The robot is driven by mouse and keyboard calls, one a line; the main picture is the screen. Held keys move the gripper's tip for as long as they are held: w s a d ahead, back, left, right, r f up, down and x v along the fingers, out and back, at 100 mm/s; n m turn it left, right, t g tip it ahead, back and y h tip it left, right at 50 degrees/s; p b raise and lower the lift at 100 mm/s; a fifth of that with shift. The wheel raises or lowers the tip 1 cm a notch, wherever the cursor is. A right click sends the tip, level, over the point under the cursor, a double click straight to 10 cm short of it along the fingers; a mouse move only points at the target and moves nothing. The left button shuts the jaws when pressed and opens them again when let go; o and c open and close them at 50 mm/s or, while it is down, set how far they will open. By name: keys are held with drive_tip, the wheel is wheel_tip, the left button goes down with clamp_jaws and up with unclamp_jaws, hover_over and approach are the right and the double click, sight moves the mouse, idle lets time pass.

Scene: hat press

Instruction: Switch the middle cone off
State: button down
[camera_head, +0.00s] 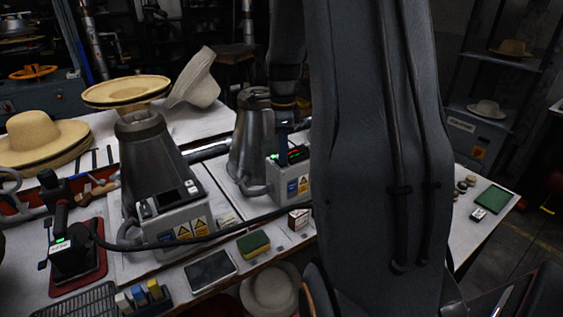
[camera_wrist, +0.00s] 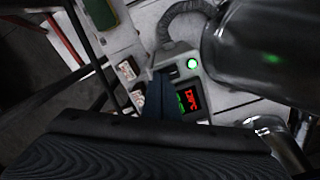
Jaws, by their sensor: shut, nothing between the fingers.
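A metal cone (camera_head: 250,140) stands in the centre, partly hidden by my arm, with a grey control box (camera_head: 291,186) at its front right. In the wrist view the box (camera_wrist: 181,50) has a lit green button (camera_wrist: 192,64) and a display with red digits (camera_wrist: 191,98) and some green. The cone's side (camera_wrist: 265,50) fills the upper right there. My gripper (camera_wrist: 160,76) is shut and empty, its dark fingers at the box's top beside the display and the green button.
At left, another cone (camera_head: 150,165) carries a straw hat (camera_head: 126,91); its box (camera_head: 175,215) has a dark display. A black cable (camera_head: 215,237) crosses the front. A sponge (camera_head: 253,243) and a phone-like slab (camera_head: 211,268) lie near the front edge. My arm hides the right.

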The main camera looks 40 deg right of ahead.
wheel_tip(320, 180, up, 7)
drive_tip(key=p, duration=0.5)
idle(0.6)
idle(0.3)
drive_tip(key=s+a+f+n+b, duration=0.1)
drive_tip(key=s+a+f+n, duration=0.2)
drive_tip(key=a+n, duration=0.5)
drive_tip(key=s+a+f+n+t+b, duration=0.1)
drive_tip(key=s+a+f+n+b, duration=0.1)
drive_tip(key=s+a+n, duration=0.4)
drive_tip(key=s+a+f+n+b, duration=0.2)
drive_tip(key=s+a+f+n, duration=0.2)
drive_tip(key=a+n, duration=0.6)
drive_tip(key=shift+s+a+n, duration=0.2)
drive_tip(key=shift+s+n, duration=0.05)
drive_tip(key=shift+n, duration=0.05)
